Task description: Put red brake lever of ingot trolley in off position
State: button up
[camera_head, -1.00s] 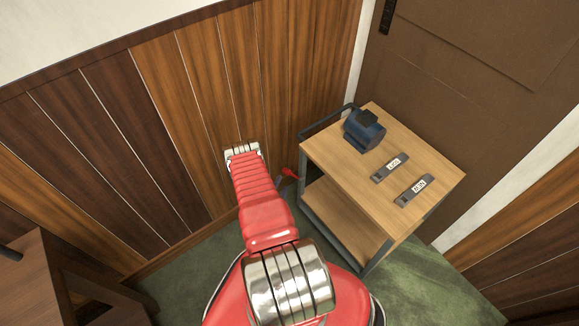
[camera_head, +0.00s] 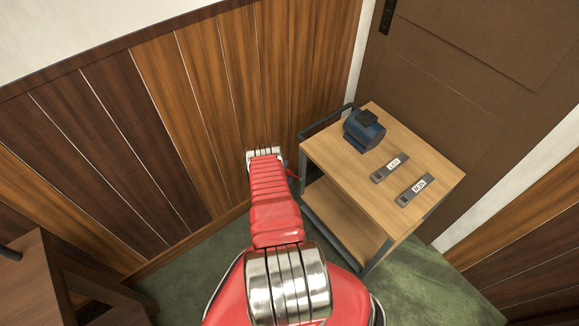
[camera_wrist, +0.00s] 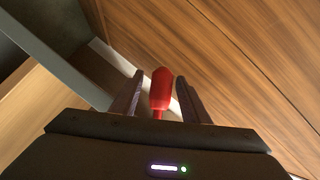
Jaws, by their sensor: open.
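The red brake lever (camera_wrist: 160,90) shows in the wrist view as a rounded red handle on a thin red stem. My gripper (camera_wrist: 160,95) is open, and the handle stands between its two fingers with a gap visible on each side, nearer the right finger. In the head view only a sliver of the lever (camera_head: 293,174) shows beside my red arm, at the left side of the wooden trolley (camera_head: 355,205). My gripper is hidden behind my arm in that view. The lever's base is hidden.
A dark blue device (camera_head: 364,132) and two labelled grey bars (camera_head: 390,168) and (camera_head: 416,190) lie on the trolley top. A wood-panelled wall (camera_head: 200,110) stands close behind my arm. Green carpet (camera_head: 430,285) is free at the lower right.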

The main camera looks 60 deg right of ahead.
jog(key=shift+x, duration=1.6)
jog(key=shift+c, duration=0.7)
grip_shut()
